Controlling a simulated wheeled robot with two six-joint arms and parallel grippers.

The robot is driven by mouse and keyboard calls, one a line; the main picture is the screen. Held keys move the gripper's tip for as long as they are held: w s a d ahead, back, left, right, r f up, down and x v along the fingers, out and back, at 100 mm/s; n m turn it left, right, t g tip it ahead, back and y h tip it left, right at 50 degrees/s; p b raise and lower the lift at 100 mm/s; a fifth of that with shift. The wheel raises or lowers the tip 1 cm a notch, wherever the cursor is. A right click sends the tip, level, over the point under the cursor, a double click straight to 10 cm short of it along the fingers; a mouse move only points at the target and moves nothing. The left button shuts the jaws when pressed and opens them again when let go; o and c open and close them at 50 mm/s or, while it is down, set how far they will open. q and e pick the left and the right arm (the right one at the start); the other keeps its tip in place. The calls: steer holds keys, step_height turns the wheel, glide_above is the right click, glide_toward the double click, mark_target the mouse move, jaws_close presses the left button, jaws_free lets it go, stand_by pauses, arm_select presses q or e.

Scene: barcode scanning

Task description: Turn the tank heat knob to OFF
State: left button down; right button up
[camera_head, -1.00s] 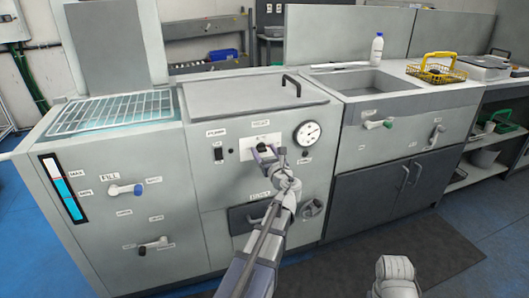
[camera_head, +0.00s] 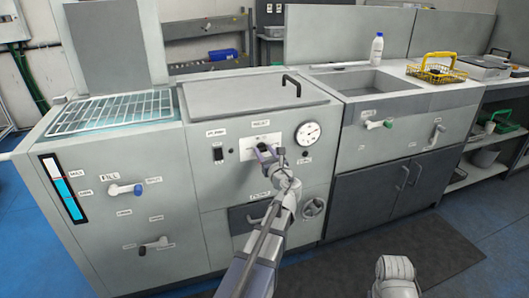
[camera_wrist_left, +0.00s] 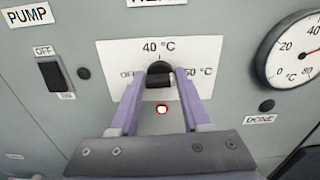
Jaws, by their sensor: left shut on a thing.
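The black tank heat knob (camera_wrist_left: 159,76) sits on a white plate (camera_wrist_left: 108,54) in the left wrist view. The plate reads OFF at left, 40 °C at top and what looks like 60 °C at right, partly hidden by a finger. The knob's upper part looks upright below 40 °C; I cannot make out a pointer mark. My left gripper (camera_wrist_left: 158,84) is shut on the knob, a purple finger on each side. In the head view the left gripper (camera_head: 267,153) reaches the panel and partly covers the knob. My right gripper is out of view.
A round dial gauge (camera_head: 308,133) is right of the knob, and a black pump switch (camera_head: 218,154) is left. A small red-ringed light (camera_wrist_left: 161,109) shows below the knob. A drawer handle (camera_head: 256,217) lies below, partly behind my left arm.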

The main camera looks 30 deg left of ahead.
arm_select(q)
steer(key=n, duration=0.4)
steer(key=shift+n, duration=0.4)
steer(key=n, duration=0.4)
steer(key=shift+s+a+f+n, duration=0.1)
steer(key=shift+n, duration=0.2)
steer(key=n, duration=1.6)
steer(key=n+b, duration=0.1)
steer(key=n, duration=0.5)
steer(key=shift+f+n, duration=0.3)
steer(key=shift+f, duration=0.05)
steer(key=shift+n, duration=1.9)
